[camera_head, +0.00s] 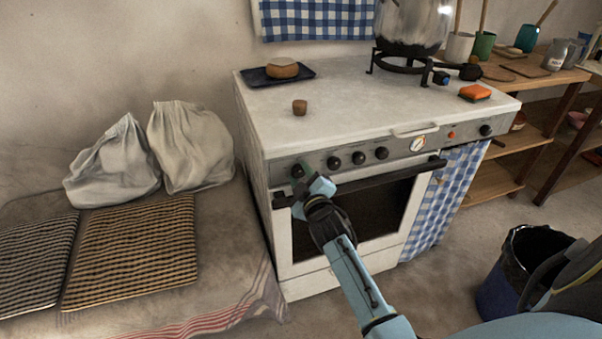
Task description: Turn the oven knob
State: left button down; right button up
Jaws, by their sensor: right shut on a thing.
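The white stove (350,110) stands in the middle, with a grey front panel holding a row of black knobs. My right gripper (304,180) is at the leftmost oven knob (298,171) and is shut on it. The gripper's body partly hides the panel just below and right of that knob. Three more black knobs, such as the middle one (359,158), sit to its right, and a round white dial (417,144) is further along. The dark oven door (370,205) below is closed. My left gripper is not in view.
The black oven door handle (400,172) runs just under the knobs, close to my right gripper. A bench with sacks (190,145) and woven mats (135,250) is on the left. A bin (515,270) stands at the right.

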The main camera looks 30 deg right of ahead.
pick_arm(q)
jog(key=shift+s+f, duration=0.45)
pick_arm(e)
jog(key=shift+m, duration=0.5)
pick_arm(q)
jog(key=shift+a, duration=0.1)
pick_arm(e)
jog(key=o, duration=1)
jog(key=shift+s, duration=0.15)
jog(key=shift+s+a+p, duration=0.15)
jog(key=shift+s+p, duration=0.1)
jog(key=shift+p, duration=0.1)
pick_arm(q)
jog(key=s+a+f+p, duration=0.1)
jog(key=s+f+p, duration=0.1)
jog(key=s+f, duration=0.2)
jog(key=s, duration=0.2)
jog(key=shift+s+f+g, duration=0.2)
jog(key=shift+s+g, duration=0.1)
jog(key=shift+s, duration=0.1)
pick_arm(e)
jog(key=v, duration=1.2)
jog(key=shift+s, duration=0.35)
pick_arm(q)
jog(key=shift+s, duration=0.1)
pick_arm(e)
jog(key=shift+f, duration=0.1)
